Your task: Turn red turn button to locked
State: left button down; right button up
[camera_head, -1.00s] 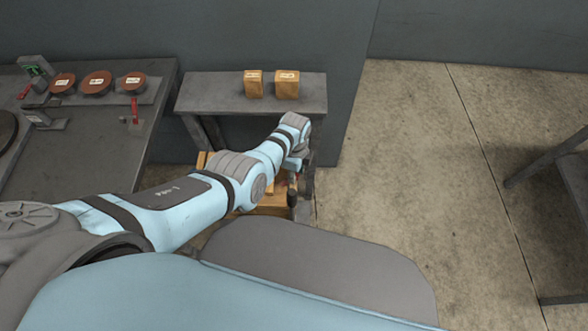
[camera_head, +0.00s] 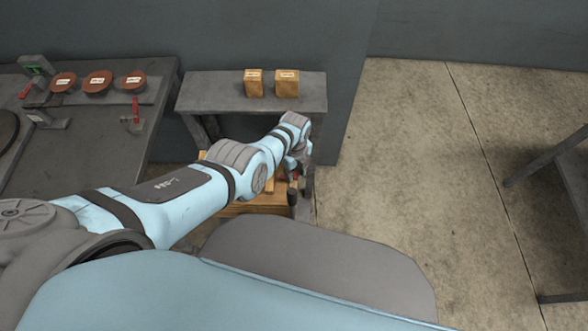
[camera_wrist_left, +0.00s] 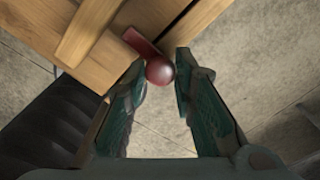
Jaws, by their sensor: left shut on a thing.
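The red turn button shows in the left wrist view as a dark red bar with a round red knob (camera_wrist_left: 160,70), at the edge of a wooden crate (camera_wrist_left: 95,45). My left gripper (camera_wrist_left: 161,74) has its two dark green fingers on either side of the knob and is shut on it. In the head view my left gripper (camera_head: 294,188) is low beside the shelf table, mostly hidden by my own wrist. The wooden crate (camera_head: 262,202) is partly hidden behind my arm there. My right gripper is out of view.
A grey shelf table (camera_head: 220,95) bears two small cartons (camera_head: 287,84). A bench (camera_head: 95,165) at the left has several round brown discs and red-handled clamps. Bare concrete floor (camera_head: 410,170) is free at the right, up to a dark metal frame (camera_head: 550,160).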

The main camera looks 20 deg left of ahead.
aim_at(295, 174)
pick_arm(q)
jog(key=c, duration=1.3)
grip_release()
jog(key=shift+c, duration=0.2)
jog(key=shift+r, duration=0.15)
notch_tip(295, 174, up, 12)
